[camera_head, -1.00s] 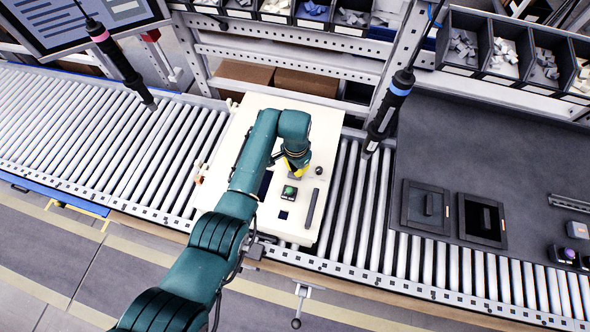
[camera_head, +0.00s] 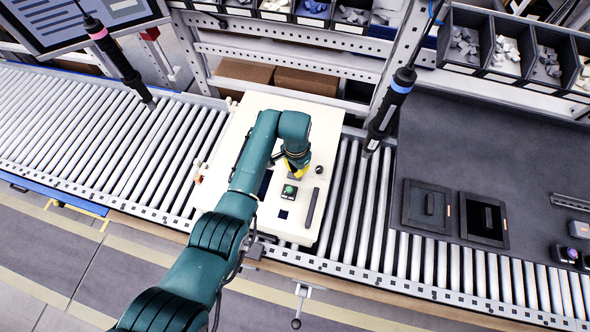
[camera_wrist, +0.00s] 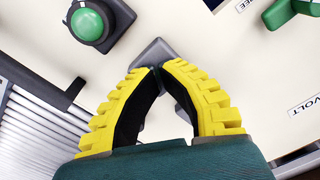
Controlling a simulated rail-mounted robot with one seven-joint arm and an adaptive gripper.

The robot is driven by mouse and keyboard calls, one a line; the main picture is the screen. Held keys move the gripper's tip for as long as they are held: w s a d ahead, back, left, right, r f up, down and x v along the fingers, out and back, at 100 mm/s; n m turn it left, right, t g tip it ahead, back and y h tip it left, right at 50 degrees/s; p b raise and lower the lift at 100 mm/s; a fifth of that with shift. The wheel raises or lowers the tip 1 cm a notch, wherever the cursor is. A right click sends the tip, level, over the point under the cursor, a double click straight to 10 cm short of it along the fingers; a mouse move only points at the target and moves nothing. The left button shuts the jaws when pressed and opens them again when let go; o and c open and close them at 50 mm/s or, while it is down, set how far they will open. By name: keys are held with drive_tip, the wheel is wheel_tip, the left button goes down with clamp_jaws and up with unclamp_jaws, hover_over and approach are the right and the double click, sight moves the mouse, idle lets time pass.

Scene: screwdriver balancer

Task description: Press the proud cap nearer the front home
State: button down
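A cream panel (camera_head: 250,130) lies on the roller conveyor, with my gripper (camera_wrist: 158,68) low over it. The yellow-and-black fingers are shut, their tips meeting over a grey cap-like piece (camera_wrist: 150,50). The tips look to be on or just above this piece; I cannot tell whether they touch it. The fingers hide much of it, so how far it stands up is unclear. A green round button (camera_wrist: 90,26) on a dark square base is beside it, and also shows in the head view (camera_head: 289,190) in front of my gripper.
The panel also carries a dark bar (camera_head: 311,207), a dark knob (camera_head: 319,170) and a green handle (camera_wrist: 288,10). Two hanging screwdrivers (camera_head: 120,60) (camera_head: 390,110) flank the panel. Dark square plates (camera_head: 426,207) lie on the mat at right.

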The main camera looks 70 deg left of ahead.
drive_tip(key=shift+r+p, duration=2.4)
drive_tip(key=shift+r, duration=0.25)
drive_tip(key=shift+f, duration=0.1)
